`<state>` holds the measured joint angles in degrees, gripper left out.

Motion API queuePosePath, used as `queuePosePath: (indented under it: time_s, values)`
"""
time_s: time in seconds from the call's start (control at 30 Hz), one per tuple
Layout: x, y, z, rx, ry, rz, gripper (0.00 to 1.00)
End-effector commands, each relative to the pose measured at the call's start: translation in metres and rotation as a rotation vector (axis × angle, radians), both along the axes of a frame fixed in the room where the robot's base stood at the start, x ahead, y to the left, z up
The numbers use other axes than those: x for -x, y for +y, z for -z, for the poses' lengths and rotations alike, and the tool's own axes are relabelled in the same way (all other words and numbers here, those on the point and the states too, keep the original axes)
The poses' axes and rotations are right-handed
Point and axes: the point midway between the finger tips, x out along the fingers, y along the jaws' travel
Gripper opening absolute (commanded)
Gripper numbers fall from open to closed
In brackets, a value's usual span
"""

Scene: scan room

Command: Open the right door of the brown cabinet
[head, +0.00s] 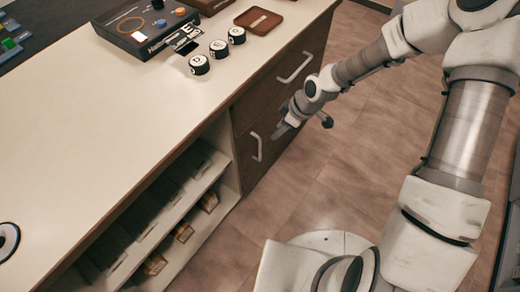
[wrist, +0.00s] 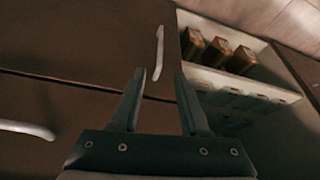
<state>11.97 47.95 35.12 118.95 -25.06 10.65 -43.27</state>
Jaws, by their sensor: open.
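The brown cabinet (head: 240,113) has dark brown fronts under a pale counter. One pale bar handle (head: 257,147) is on the front beside the open shelves; another pale handle (head: 295,68) is farther up the picture. My gripper (head: 284,128) is low in front of the cabinet, close to the nearer handle. In the wrist view my gripper (wrist: 160,72) is open and empty. A pale handle (wrist: 158,48) shows between its fingertips, with no clear contact. Another handle (wrist: 25,130) lies at the left, across a seam. Which front is the right door is unclear.
Open shelves (head: 195,195) with small boxes adjoin the brown fronts; the boxes (wrist: 218,50) also show in the wrist view. Tiled floor (head: 340,170) beside the cabinet is clear.

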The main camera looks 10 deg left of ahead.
Motion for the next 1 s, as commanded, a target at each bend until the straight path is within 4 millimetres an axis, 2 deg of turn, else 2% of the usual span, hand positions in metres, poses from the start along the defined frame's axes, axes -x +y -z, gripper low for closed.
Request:
queuePosePath:
  time_s: [0.17, 0.7, 0.8, 1.0]
  values:
    - [0.0, 0.01, 0.025, 0.0, 0.003, -0.004, 0.45]
    - [-0.009, 0.052, 0.131, 0.001, 0.003, 0.0, 0.45]
    - [-0.01, 0.057, 0.144, 0.001, 0.003, -0.001, 0.45]
    - [-0.011, 0.064, 0.157, 0.001, 0.002, -0.001, 0.45]
